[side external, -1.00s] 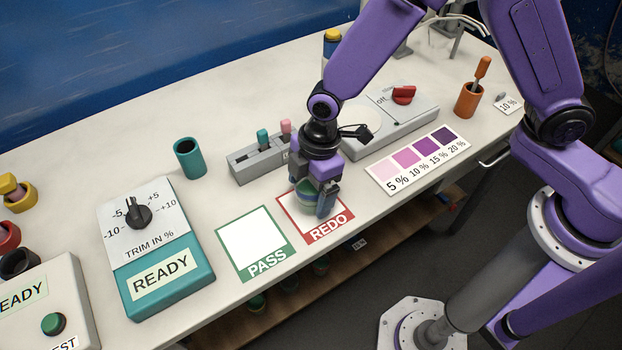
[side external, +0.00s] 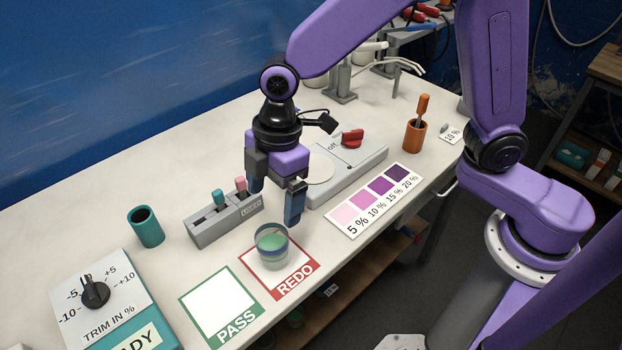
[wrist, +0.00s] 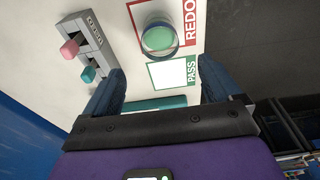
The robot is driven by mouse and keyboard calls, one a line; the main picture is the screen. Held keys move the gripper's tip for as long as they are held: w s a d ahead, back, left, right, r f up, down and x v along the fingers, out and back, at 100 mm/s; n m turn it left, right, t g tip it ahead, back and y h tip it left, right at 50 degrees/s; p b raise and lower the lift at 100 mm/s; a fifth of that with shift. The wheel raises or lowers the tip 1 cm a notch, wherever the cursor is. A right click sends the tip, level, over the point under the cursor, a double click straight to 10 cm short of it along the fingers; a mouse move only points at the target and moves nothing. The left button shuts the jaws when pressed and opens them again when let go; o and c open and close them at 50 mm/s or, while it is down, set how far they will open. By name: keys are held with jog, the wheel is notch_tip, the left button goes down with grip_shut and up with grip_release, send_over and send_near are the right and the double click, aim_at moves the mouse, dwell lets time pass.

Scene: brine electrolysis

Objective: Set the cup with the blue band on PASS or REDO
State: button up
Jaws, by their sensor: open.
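The cup (side external: 272,248) is clear, with green contents and a dark bluish band. It stands upright on the REDO card (side external: 296,281), which has a red border. The cup also shows in the wrist view (wrist: 159,38), on the white square of that card. The green-bordered PASS card (side external: 236,325) lies beside it, to the left in the side view, and is empty. My gripper (side external: 275,204) is open and empty, raised above and a little behind the cup, apart from it. Its two fingers stand wide apart in the wrist view (wrist: 160,88).
A grey rack (side external: 225,222) with teal and pink pegs stands behind the cards. A teal beaker (side external: 147,227) and the trim dial box (side external: 104,300) are at left. A switch device (side external: 345,170), colour chart (side external: 375,200) and orange pot (side external: 414,136) are at right.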

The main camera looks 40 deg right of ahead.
jog(key=s+d+r+m, duration=0.2)
jog(key=s+d, duration=0.7)
jog(key=d, duration=0.2)
jog(key=s+d+r+m+h, duration=0.1)
jog(key=s+d+m, duration=0.2)
jog(key=s+d, duration=0.6)
jog(key=d, duration=0.3)
jog(key=shift+r, duration=0.35)
